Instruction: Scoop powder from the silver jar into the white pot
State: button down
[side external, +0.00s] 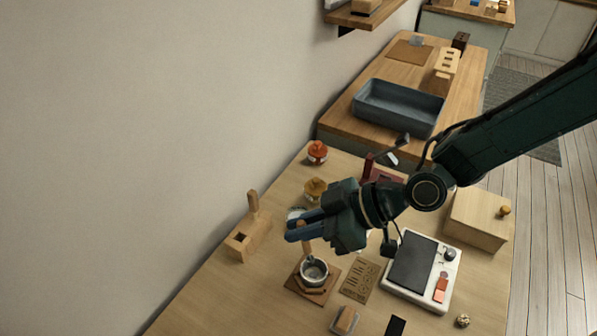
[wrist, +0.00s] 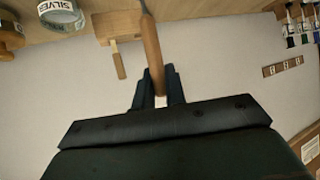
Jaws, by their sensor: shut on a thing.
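My gripper (side external: 300,230) is shut on an upright wooden-handled tool (side external: 305,246). The handle also shows between the fingers in the wrist view (wrist: 152,50). The tool's lower end is at or just above a small pale pot (side external: 314,273); I cannot tell whether it is inside, and any powder on it is hidden. The pot stands on a brown board and looks grey inside. A jar labelled "SILVE..." (wrist: 62,14) shows at the top left of the wrist view. In the side view a pale jar (side external: 295,213), likely the same one, is mostly hidden behind my gripper.
A wooden stand (side external: 243,243) is left of my gripper. An orange-lidded jar (side external: 317,152) and a gold-lidded jar (side external: 315,189) stand behind. A slotted card (side external: 359,281), a white tray with a dark pad (side external: 413,262) and a wooden box (side external: 478,220) lie to the right.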

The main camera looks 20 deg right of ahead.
jog(key=shift+r, duration=0.15)
jog(key=shift+r, duration=2.4)
jog(key=shift+r, duration=0.15)
jog(key=shift+r, duration=0.7)
notch_tip(320, 180, up, 3)
jog(key=shift+r, duration=0.15)
jog(key=w+d+m+t+h, duration=0.3)
jog(key=w+d+m+h, duration=0.15)
jog(key=d, duration=0.85)
jog(key=w+d+m+t+h, duration=0.25)
jog(key=d+m, duration=0.25)
jog(key=d, duration=0.8)
jog(key=w+d+m+t+h, duration=0.2)
jog(key=w+d+m+h, duration=0.25)
jog(key=d, duration=0.95)
notch_tip(320, 180, down, 13)
jog(key=shift+a+r+y, duration=0.15)
jog(key=shift+r+y, duration=0.05)
jog(key=shift+y, duration=0.15)
